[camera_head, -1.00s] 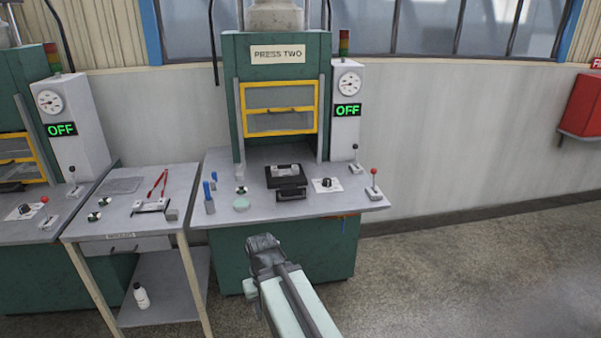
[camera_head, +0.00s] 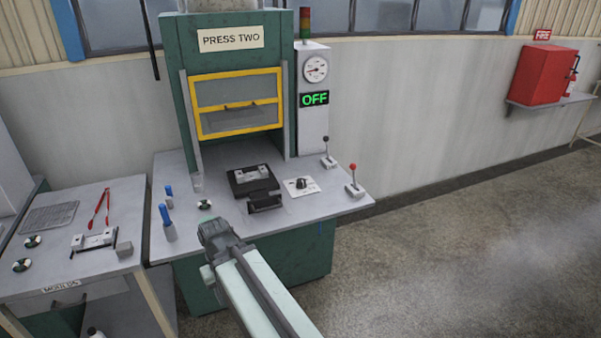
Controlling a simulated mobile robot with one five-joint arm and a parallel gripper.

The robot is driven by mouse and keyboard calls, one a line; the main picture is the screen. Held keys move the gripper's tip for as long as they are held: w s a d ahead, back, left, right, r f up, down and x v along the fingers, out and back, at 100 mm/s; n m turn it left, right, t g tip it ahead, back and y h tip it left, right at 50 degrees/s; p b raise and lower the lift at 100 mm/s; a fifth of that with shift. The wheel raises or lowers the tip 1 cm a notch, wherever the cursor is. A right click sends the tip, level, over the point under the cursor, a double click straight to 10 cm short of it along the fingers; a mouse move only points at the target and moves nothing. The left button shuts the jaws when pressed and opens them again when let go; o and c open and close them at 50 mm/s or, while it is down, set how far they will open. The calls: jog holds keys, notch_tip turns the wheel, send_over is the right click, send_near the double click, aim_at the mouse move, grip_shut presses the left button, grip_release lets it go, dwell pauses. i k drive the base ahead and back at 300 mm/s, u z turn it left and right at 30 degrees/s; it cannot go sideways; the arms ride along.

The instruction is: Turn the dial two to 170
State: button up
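The dial of press two is a small black knob (camera_head: 301,184) on a white plate, at the right side of the press table (camera_head: 225,217). Its setting is too small to read. Press two (camera_head: 175,100) is a green frame with a yellow-barred guard. Its display (camera_head: 314,99) reads OFF in green. My gripper (camera_head: 213,228) is at the front edge of the table, left of and nearer than the dial, and apart from it. Whether its fingers are open or shut does not show.
A black mould (camera_head: 253,181) lies left of the dial. Two levers, one black-topped (camera_head: 327,150) and one red-topped (camera_head: 353,180), stand to its right. Blue-handled tools (camera_head: 168,222) stand at the table's left. A side table (camera_head: 60,262) stands left. Floor at right is clear.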

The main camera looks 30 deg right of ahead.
aim_at(302, 182)
jog(key=z, duration=0.35)
jog(key=i, duration=0.6)
jog(key=z, duration=0.55)
jog(key=k, duration=0.65)
jog(key=z, duration=0.25)
jog(key=i, duration=0.65)
jog(key=u, duration=0.15)
